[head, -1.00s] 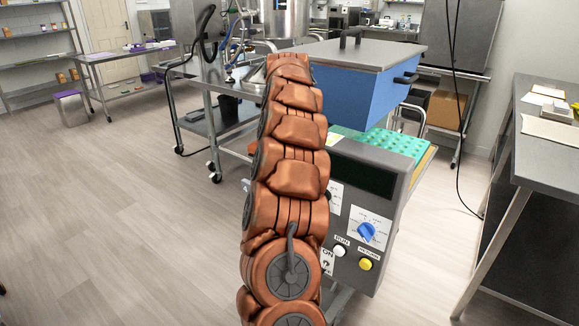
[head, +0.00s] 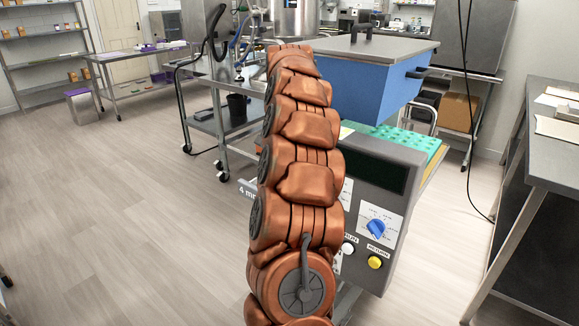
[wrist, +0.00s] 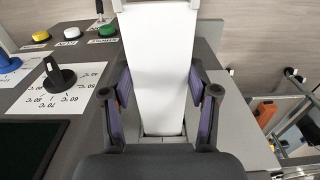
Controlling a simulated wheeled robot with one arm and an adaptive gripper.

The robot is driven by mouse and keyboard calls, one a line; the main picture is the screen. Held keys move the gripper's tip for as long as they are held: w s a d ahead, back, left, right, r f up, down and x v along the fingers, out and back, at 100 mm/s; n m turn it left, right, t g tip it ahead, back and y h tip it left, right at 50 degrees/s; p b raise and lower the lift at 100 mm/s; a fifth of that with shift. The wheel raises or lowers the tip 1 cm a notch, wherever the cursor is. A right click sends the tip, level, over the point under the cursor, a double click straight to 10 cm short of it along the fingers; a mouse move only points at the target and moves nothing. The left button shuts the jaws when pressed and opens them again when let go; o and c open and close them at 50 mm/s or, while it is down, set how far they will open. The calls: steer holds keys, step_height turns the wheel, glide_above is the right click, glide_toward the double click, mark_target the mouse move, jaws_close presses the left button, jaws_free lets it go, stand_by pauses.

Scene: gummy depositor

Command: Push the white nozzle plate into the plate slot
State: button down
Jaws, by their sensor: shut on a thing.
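The white nozzle plate (wrist: 160,50) runs up the middle of the wrist view as a long flat white strip. My gripper (wrist: 158,85) has one purple-padded finger on each side of it and is shut on it. The plate's lower end meets a small dark-edged gap near the gripper's palm; I cannot tell whether this is the plate slot. In the head view, my arm hides the gripper, the plate and the left side of the depositor. The depositor's blue hopper (head: 370,85) stands behind the grey control panel (head: 362,265).
The panel has a blue knob (head: 376,228) and a yellow button (head: 375,262). The wrist view shows a black temperature knob (wrist: 58,75) left of the plate. A green mould tray (head: 415,143) lies behind the panel. A grey table (head: 560,125) stands at right. Floor at left is clear.

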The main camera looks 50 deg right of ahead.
steer(key=a+b, duration=0.5)
steer(key=a, duration=0.4)
steer(key=shift+a, duration=0.15)
stand_by(1.4)
steer(key=shift+w, duration=0.1)
stand_by(0.4)
steer(key=shift+d+r, duration=0.1)
steer(key=shift+d, duration=0.1)
